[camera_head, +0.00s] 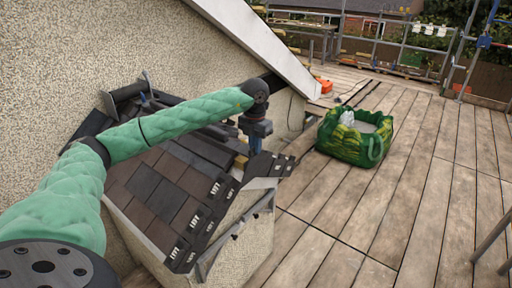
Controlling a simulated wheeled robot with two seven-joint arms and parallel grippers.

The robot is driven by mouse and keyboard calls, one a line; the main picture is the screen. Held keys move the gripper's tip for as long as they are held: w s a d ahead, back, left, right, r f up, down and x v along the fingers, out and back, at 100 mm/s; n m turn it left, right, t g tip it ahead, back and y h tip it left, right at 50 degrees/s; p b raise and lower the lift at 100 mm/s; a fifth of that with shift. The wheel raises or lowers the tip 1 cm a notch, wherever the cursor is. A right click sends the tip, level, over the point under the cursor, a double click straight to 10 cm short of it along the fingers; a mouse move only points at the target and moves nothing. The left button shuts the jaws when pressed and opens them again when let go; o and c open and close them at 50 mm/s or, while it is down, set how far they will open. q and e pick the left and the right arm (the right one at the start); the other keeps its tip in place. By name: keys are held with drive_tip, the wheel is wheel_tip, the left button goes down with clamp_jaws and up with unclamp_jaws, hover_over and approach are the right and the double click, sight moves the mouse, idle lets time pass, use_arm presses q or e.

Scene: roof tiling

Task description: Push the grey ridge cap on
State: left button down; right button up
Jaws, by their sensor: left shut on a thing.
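My left arm comes in from the left in a green padded sleeve, over the small tiled roof (165,185). My left gripper (253,148) points down at the roof's front ridge end and is shut on the dark grey ridge cap (269,166). The cap sits at the ridge end, just below the fingers; whether it is fully seated cannot be told. The fingertips are small and dark here. My arm hides much of the ridge line behind it. Brown and dark tiles cover the near slope. My right gripper is not in view.
A pebbledash wall (110,45) with a white sloping board (262,40) rises behind the roof. A green bag (355,138) stands on the wooden deck (350,205) to the right. Scaffold rails (385,40) line the back. The deck's middle is clear.

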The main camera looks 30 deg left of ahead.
use_arm(q)
drive_tip(key=shift+w+a+b, duration=0.15)
drive_tip(key=shift+a+b, duration=0.9)
drive_tip(key=shift+a, duration=0.7)
idle(2.2)
drive_tip(key=c, duration=1.4)
unclamp_jaws()
drive_tip(key=shift+o, duration=0.2)
drive_tip(key=shift+r, duration=0.15)
drive_tip(key=shift+r+p, duration=1)
drive_tip(key=shift+r, duration=1.85)
drive_tip(key=shift+d, duration=0.1)
